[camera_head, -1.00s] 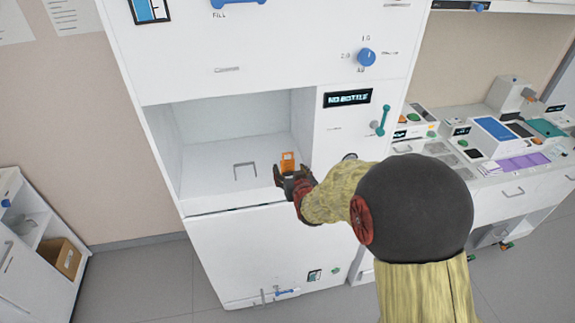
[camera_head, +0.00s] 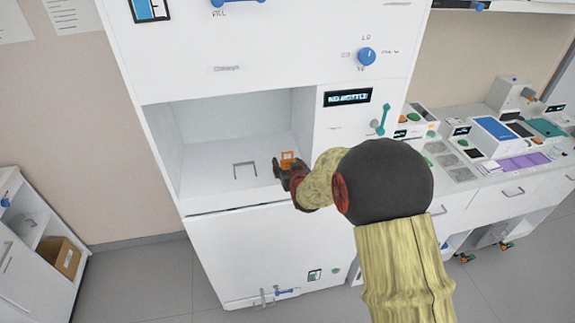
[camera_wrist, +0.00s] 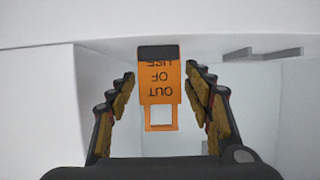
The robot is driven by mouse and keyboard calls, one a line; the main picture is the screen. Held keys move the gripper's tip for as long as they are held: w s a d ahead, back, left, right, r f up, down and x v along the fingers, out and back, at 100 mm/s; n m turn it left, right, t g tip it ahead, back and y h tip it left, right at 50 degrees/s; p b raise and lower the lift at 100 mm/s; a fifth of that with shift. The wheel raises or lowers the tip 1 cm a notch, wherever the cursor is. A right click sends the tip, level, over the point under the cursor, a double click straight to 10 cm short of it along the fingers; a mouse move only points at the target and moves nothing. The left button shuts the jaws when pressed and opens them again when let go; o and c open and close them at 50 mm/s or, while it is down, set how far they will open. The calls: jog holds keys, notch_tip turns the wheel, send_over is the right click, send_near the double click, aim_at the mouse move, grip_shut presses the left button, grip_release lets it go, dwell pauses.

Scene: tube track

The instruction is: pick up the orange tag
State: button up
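The orange tag (camera_wrist: 160,88) reads "OUT OF USE" and appears upside down in the wrist view. It has a dark band along one end and a square cutout at the other. In the head view the orange tag (camera_head: 287,158) shows at the front right of the white alcove, partly hidden by my gripper (camera_head: 288,171). In the wrist view my gripper (camera_wrist: 160,85) is open, with one finger on each side of the tag. Gaps show between the tag and both fingers.
The white alcove (camera_head: 215,150) has a grey bracket (camera_head: 244,165) on its floor, left of the tag. A panel with a display (camera_head: 347,97) and a teal handle (camera_head: 383,121) stands to the right. A counter with several devices (camera_head: 495,135) lies farther right.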

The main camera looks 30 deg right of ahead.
jog(key=c, duration=0.8)
jog(key=shift+o, duration=0.2)
jog(key=shift+r, duration=0.1)
